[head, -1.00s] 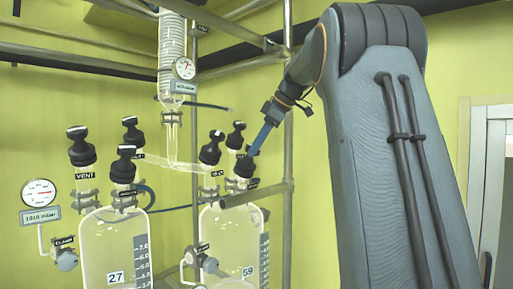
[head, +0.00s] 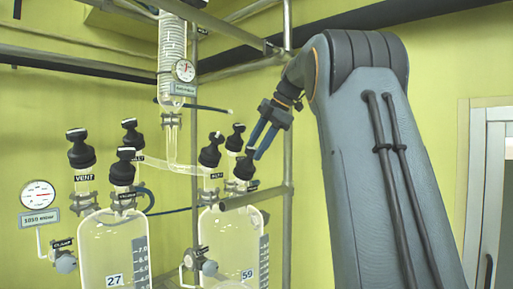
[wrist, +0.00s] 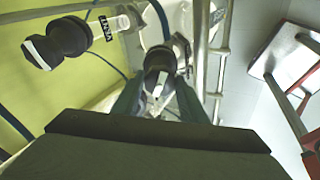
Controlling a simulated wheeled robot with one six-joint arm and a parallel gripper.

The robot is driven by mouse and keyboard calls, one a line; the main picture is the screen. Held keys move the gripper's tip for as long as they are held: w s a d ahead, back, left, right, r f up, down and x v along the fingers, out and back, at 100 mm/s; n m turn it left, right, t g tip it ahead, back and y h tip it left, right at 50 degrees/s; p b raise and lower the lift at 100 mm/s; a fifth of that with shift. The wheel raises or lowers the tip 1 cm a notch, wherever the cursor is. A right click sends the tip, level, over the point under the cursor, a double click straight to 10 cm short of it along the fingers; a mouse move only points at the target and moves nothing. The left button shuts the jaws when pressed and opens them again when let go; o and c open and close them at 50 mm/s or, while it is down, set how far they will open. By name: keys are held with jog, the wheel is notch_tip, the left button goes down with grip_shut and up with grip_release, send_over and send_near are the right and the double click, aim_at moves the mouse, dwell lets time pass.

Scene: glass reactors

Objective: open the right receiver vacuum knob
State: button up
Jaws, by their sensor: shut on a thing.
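The right receiver (head: 228,235) is a clear glass vessel marked 59, with several black knobs on top. My gripper (head: 254,153) reaches down from the upper right to the front right black knob (head: 244,168) on this vessel. In the wrist view my two fingers (wrist: 160,82) are on either side of the same black knob (wrist: 158,63), shut on its handle, which has a pale top edge. I cannot read this knob's label. Another black knob (wrist: 68,36) with a VENT label lies to the left in the wrist view.
Other knobs on the right receiver (head: 209,154) (head: 235,137) stand close by. A horizontal metal bar (head: 255,197) crosses just below the held knob. The left receiver (head: 112,245), marked 27, a pressure gauge (head: 38,195) and an upper gauge (head: 184,71) are to the left.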

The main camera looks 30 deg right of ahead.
dwell(0.4)
jog(key=o, duration=1.1)
jog(key=shift+c, duration=0.2)
jog(key=v, duration=0.7)
jog(key=shift+r+b, duration=0.35)
jog(key=shift+s+d, duration=0.1)
jog(key=shift+s, duration=0.05)
